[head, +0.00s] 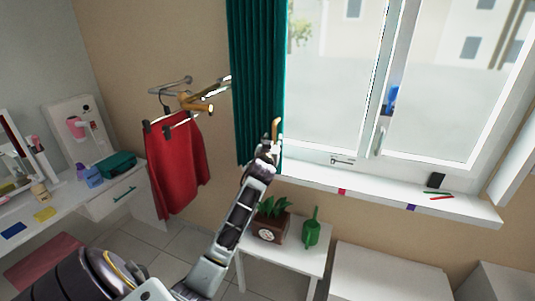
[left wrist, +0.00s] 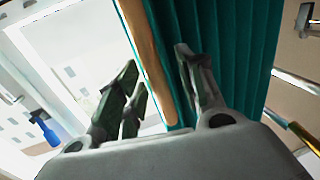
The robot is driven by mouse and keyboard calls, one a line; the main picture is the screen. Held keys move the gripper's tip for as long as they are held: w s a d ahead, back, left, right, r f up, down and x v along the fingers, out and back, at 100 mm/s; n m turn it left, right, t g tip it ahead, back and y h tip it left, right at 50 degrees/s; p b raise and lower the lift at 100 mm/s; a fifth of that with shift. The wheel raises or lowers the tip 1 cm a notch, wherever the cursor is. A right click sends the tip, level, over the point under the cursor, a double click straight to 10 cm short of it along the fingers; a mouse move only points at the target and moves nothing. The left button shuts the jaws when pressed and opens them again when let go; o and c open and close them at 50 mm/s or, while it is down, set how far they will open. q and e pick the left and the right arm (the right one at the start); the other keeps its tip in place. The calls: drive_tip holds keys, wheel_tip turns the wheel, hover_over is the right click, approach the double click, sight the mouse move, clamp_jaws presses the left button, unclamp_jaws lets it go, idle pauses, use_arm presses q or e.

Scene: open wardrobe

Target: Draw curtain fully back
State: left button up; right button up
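The teal curtain (head: 256,75) hangs in narrow folds at the left side of the window. In the left wrist view the curtain (left wrist: 235,55) fills the middle and right. A wooden strip or rod (left wrist: 148,62) runs along its window-side edge; its lower end shows in the head view (head: 276,128). My left gripper (head: 268,147) is at the curtain's lower window-side edge. In the left wrist view its fingers (left wrist: 160,75) stand apart, with the rod's lower end between them. Contact with the rod cannot be told. My right gripper is not in view.
The window sill (head: 385,190) holds small items. Below stand a white table (head: 285,258) with a potted plant (head: 270,218) and a green watering can (head: 311,230). A red skirt (head: 178,165) hangs from a wall rail left of the curtain.

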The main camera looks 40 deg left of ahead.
use_arm(q)
drive_tip(key=v, duration=1)
idle(0.9)
